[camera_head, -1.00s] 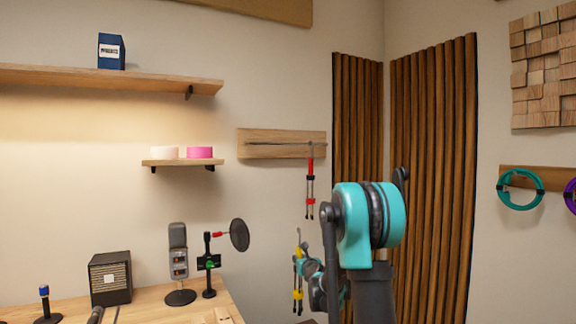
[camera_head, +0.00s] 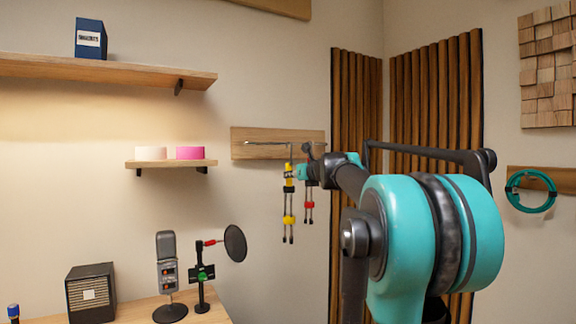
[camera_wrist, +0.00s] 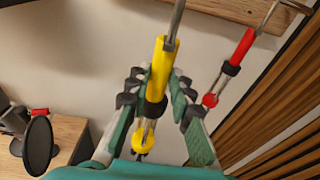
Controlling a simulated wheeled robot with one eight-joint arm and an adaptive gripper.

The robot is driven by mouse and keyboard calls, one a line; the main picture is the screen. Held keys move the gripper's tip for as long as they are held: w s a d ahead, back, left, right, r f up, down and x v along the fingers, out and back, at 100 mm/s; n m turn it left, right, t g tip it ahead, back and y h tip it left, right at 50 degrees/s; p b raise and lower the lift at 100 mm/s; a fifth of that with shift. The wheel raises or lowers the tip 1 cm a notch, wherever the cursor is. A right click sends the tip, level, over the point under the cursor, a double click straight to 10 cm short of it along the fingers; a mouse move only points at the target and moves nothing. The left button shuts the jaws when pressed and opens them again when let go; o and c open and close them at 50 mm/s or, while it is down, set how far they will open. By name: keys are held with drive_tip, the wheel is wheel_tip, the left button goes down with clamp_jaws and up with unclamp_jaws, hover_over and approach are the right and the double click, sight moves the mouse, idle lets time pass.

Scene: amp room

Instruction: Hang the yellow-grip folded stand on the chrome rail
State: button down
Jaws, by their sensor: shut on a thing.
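The yellow-grip folded stand (camera_head: 288,218) hangs upright from my gripper (camera_head: 302,172), its legs pointing down. In the wrist view, both fingers of my gripper (camera_wrist: 160,95) are shut around the yellow grip (camera_wrist: 163,60). Its thin metal hook reaches up out of the wrist view. In the head view, the hook's top is level with the chrome rail (camera_head: 266,143) on the wooden board; I cannot tell whether it touches the rail. A red-grip folded stand (camera_head: 309,206) hangs just right of it, its upper part partly hidden by my gripper; it also shows in the wrist view (camera_wrist: 242,47).
A small shelf (camera_head: 170,163) with two tape rolls is left of the rail board. Wooden slats (camera_head: 357,100) stand to the right. Below left, a microphone (camera_head: 167,265) and a pop filter (camera_head: 235,244) stand on a desk. The rail's left part is bare.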

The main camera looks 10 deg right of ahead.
sight(291, 163)
drive_tip(key=r, duration=0.1)
drive_tip(key=s+r, duration=0.1)
drive_tip(key=a+r, duration=0.1)
drive_tip(key=r, duration=0.1)
drive_tip(key=shift+s, duration=0.25)
drive_tip(key=x, duration=1.6)
idle(1.0)
drive_tip(key=shift+r, duration=0.1)
drive_tip(key=c, duration=1.3)
unclamp_jaws()
